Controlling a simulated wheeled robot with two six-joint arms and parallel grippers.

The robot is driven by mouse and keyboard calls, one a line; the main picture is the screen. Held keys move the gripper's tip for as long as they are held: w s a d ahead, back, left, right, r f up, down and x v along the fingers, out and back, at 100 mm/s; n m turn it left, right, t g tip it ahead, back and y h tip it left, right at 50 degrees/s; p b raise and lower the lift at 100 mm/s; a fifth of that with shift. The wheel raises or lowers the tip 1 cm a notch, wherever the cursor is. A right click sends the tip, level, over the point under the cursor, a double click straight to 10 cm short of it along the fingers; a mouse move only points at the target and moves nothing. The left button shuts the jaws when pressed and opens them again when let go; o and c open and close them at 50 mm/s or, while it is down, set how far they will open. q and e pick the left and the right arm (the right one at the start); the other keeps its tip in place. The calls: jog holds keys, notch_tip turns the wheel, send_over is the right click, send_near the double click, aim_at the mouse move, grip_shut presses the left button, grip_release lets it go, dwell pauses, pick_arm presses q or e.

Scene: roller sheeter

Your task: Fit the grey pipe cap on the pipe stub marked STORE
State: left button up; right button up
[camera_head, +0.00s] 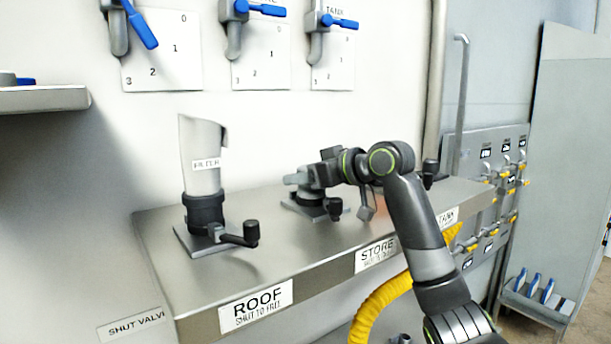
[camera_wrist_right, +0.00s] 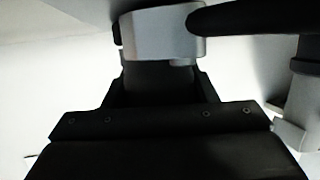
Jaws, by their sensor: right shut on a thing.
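The grey pipe cap (camera_head: 297,178) is in the jaws of my right gripper (camera_head: 312,178), above the bench behind the STORE label (camera_head: 376,254). In the right wrist view, a light grey round band, likely the cap (camera_wrist_right: 160,36), sits between the dark jaws (camera_wrist_right: 160,80). The STORE stub's base plate (camera_head: 305,209) and its black-knobbed lever (camera_head: 333,207) show right below the cap. The stub itself is mostly hidden, and I cannot tell whether the cap touches it or is seated. My left gripper is not in view.
A grey FILTER pipe (camera_head: 203,152) stands on the ROOF stub, with a black crank (camera_head: 240,235) beside it. A TANK label (camera_head: 447,216) and a black knob (camera_head: 430,168) are to the right. A yellow hose (camera_head: 381,301) hangs in front. Blue-handled valves line the wall above.

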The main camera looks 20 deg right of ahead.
jog(key=shift+f, duration=0.1)
jog(key=o, duration=1.1)
jog(key=shift+c, duration=0.2)
jog(key=shift+s+d, duration=0.1)
jog(key=shift+s+d+b, duration=0.25)
jog(key=shift+s+b, duration=0.05)
jog(key=shift+b, duration=0.15)
jog(key=b+v, duration=0.7)
jog(key=v, duration=0.9)
jog(key=shift+s+r, duration=0.15)
jog(key=shift+r, duration=0.15)
